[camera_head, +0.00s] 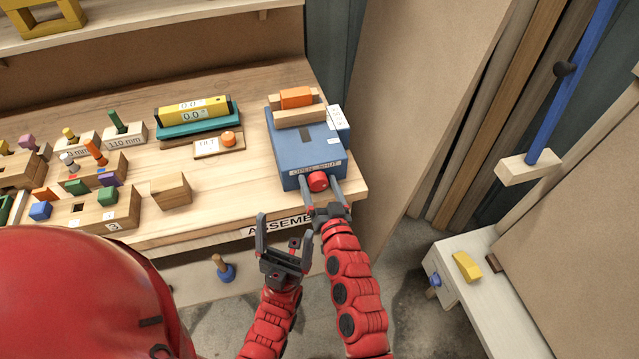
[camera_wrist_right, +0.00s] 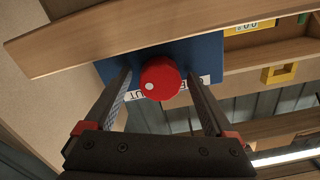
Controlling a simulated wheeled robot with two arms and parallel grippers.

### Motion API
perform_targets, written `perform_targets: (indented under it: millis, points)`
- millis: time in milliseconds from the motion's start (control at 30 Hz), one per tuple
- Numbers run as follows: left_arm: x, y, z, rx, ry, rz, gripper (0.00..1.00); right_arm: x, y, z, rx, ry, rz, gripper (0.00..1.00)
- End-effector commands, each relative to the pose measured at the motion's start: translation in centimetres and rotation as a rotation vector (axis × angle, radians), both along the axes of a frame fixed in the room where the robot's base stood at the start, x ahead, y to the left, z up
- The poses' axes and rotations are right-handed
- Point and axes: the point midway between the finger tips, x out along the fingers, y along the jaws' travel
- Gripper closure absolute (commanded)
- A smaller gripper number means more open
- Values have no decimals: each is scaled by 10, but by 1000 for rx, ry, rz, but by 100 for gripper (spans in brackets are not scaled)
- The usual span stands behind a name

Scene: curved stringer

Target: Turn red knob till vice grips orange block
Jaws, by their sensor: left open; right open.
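The blue vice (camera_head: 306,150) stands at the right end of the workbench. The orange block (camera_head: 296,97) sits at its far end between two wooden jaws (camera_head: 299,115); I cannot tell whether they touch it. The red knob (camera_head: 318,181) is on the vice's near face, below an "OPEN SHUT" label. It also shows in the right wrist view (camera_wrist_right: 160,78), with a white dot at its left. My right gripper (camera_head: 322,189) is open, with one finger on each side of the knob and visible gaps. My left gripper (camera_head: 283,236) is open and empty, in front of the bench edge.
A yellow level (camera_head: 194,109) in a teal holder and a small board with an orange button (camera_head: 228,139) lie left of the vice. Wooden blocks with coloured pegs (camera_head: 96,208) fill the bench's left side. A wooden panel (camera_head: 412,80) stands right of the bench.

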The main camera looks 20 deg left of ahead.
Motion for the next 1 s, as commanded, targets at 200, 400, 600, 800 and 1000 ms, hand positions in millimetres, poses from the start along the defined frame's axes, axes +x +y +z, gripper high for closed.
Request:
perform_targets:
  millis: [200,400,600,800,1000]
  points:
    - [0,0,0,0,0,0,11,0,0,0,0,0,0,33]
    - [0,0,0,0,0,0,11,0,0,0,0,0,0,69]
    - [0,0,-1,0,0,0,11,0,0,0,0,0,0,97]
    - [0,0,-16,0,0,0,11,0,-1,-3,44,26,-2,97]
    - [0,0,-13,0,0,0,11,0,0,0,46,30,0,97]
